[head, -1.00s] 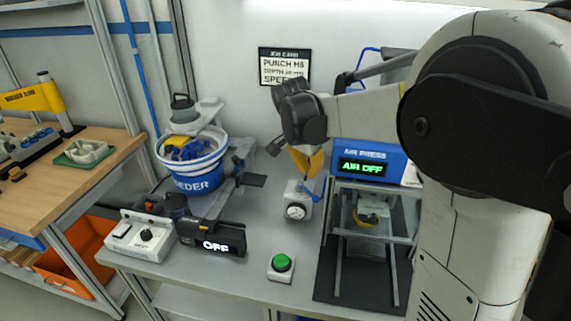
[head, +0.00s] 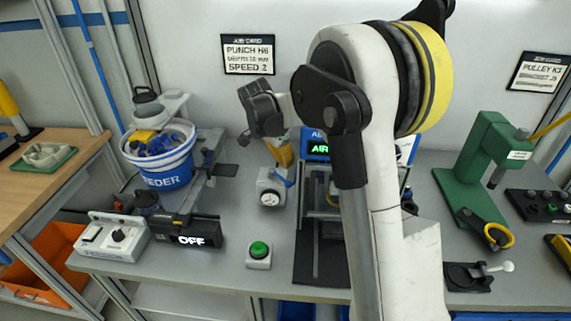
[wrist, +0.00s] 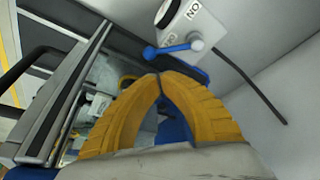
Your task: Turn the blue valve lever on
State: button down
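The blue valve lever (wrist: 170,49) shows in the wrist view, just beyond my fingertips, with its grey pivot knob at the right end. It is on a white valve box (wrist: 197,22) with a round gauge. An ON label is readable on the box; a second label near the lever is partly hidden. In the head view the lever (head: 284,181) is small, just below my fingers. My gripper (wrist: 160,76) has its yellow fingertips together with nothing seen between them. It also shows above the valve in the head view (head: 286,163). I cannot tell whether the fingers touch the lever.
The blue air press (head: 318,147) stands right of the valve, its green display mostly hidden by my arm. A green button (head: 259,250) is in front. A feeder bucket (head: 160,158) and a box reading OFF (head: 188,235) stand left. A green hand press (head: 478,160) is farther right.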

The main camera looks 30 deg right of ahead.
aim_at(280, 178)
jog(key=b+x, duration=0.2)
jog(key=x, duration=0.5)
jog(key=shift+f, duration=0.15)
jog(key=shift+a, duration=0.15)
